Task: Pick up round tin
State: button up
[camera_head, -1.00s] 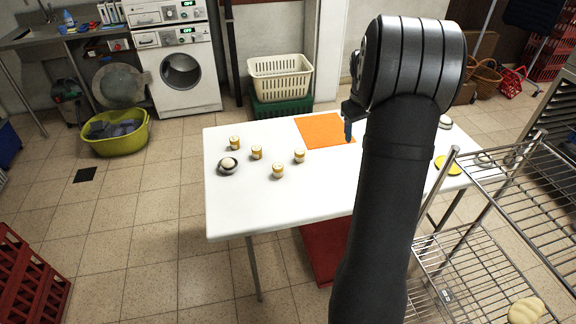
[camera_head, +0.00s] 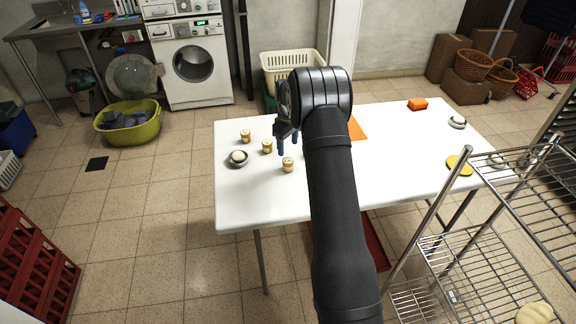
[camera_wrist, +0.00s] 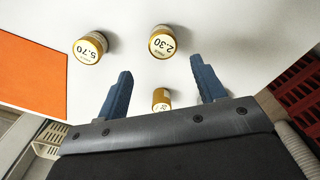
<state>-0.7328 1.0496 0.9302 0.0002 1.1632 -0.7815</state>
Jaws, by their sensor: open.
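Small round tins with gold-yellow sides and white price labels stand upright on the white table (camera_head: 250,205). In the head view one is at the back left (camera_head: 245,136), one is to its right (camera_head: 267,146), and one is nearer the front (camera_head: 288,165). The wrist view shows three: one labelled 2.30 (camera_wrist: 162,42), one labelled 5.70 (camera_wrist: 90,47), and one partly cut off by my gripper body (camera_wrist: 161,99). My gripper (camera_head: 287,147) is open above the table, pointing down, with nothing between its fingers. The wrist view shows both blue fingers (camera_wrist: 162,66) apart.
A grey dish with a white ball (camera_head: 237,158) is left of the tins. An orange mat (camera_head: 357,130) is partly behind my arm. An orange block (camera_head: 417,104), another dish (camera_head: 457,122) and a yellow disc (camera_head: 459,166) lie right. A wire rack (camera_head: 480,240) borders the table's front right.

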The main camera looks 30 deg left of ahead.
aim_at(288, 160)
notch_tip(288, 160, down, 4)
jog(key=shift+r, duration=0.1)
jog(key=f, duration=0.5)
jog(key=shift+s+d+f, duration=0.1)
jog(key=shift+s+d, duration=0.15)
jog(key=shift+s, duration=0.05)
jog(key=c, duration=1.1)
